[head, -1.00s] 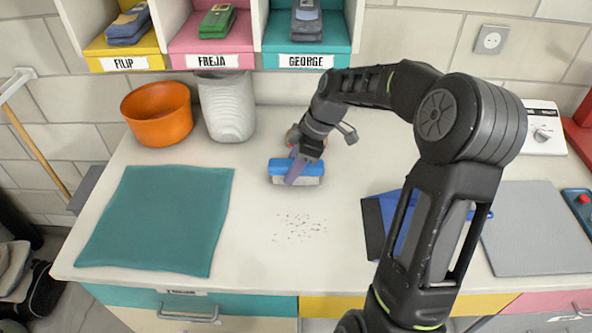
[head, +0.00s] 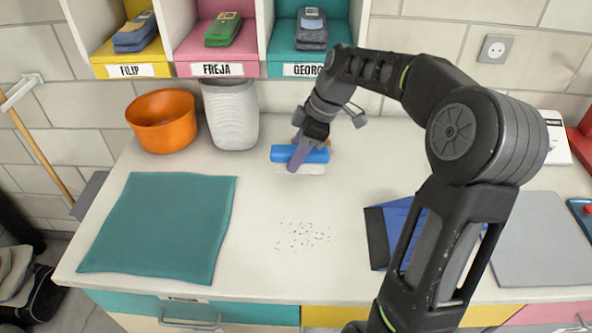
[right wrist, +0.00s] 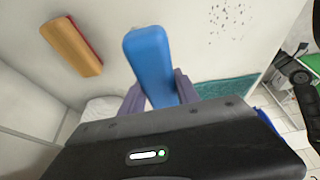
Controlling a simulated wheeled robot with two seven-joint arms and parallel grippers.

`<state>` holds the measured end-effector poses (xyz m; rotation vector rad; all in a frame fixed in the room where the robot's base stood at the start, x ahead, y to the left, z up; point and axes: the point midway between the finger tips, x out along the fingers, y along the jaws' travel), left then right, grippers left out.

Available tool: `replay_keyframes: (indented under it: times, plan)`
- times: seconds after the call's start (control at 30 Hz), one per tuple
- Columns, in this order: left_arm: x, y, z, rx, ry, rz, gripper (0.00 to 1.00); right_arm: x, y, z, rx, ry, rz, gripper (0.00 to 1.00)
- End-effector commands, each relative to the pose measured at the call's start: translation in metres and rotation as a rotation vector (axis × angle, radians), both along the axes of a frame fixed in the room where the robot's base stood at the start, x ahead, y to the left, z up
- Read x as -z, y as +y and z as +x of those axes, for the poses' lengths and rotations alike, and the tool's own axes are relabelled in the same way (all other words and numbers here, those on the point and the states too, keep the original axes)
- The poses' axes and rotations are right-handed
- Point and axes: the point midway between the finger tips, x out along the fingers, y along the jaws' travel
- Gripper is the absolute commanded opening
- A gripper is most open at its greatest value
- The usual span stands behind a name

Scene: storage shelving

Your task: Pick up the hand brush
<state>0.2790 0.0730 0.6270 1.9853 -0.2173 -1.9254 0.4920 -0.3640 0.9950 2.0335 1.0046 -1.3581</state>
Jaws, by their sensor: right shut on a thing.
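The hand brush (head: 285,154) has a blue back and pale bristles below. It is over the back middle of the worktop, bristles down. My right gripper (head: 297,160) comes down from above and is shut on it, one purple-grey finger crossing its front. In the right wrist view the blue back (right wrist: 150,62) sits between the two fingers (right wrist: 158,98). The bristles are mostly hidden there. How far the brush is above the worktop is hard to tell. My left gripper is in neither view.
Dark crumbs (head: 302,235) lie on the worktop (head: 270,275). A teal cloth (head: 160,225) lies left. An orange bowl (head: 162,122) and white bin (head: 231,115) stand behind. A wooden block with a red edge (right wrist: 72,47) is near the brush. A blue dustpan (head: 393,225) is partly behind my arm.

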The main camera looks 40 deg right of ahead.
Motion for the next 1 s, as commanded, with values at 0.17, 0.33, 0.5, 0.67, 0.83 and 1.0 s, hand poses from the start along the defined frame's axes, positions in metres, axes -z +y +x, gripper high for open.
replay_keyframes:
  times: [0.17,0.33,0.5,0.67,0.83,1.0]
  plan:
    - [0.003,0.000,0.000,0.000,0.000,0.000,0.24,-0.028,0.000,0.000,0.000,-0.002,-0.001,0.00]
    - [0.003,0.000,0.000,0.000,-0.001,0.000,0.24,-0.036,0.000,0.000,0.000,0.000,0.000,0.00]
    - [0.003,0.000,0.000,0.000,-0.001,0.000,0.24,-0.036,0.000,0.000,0.000,0.001,0.001,0.00]
    - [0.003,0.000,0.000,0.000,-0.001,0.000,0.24,-0.036,0.000,0.000,0.000,0.001,0.001,0.00]
    - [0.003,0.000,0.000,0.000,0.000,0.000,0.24,-0.036,0.000,0.000,0.000,0.001,0.001,0.00]
    - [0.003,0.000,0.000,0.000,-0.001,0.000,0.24,-0.036,0.000,0.000,0.000,0.001,0.001,0.26]
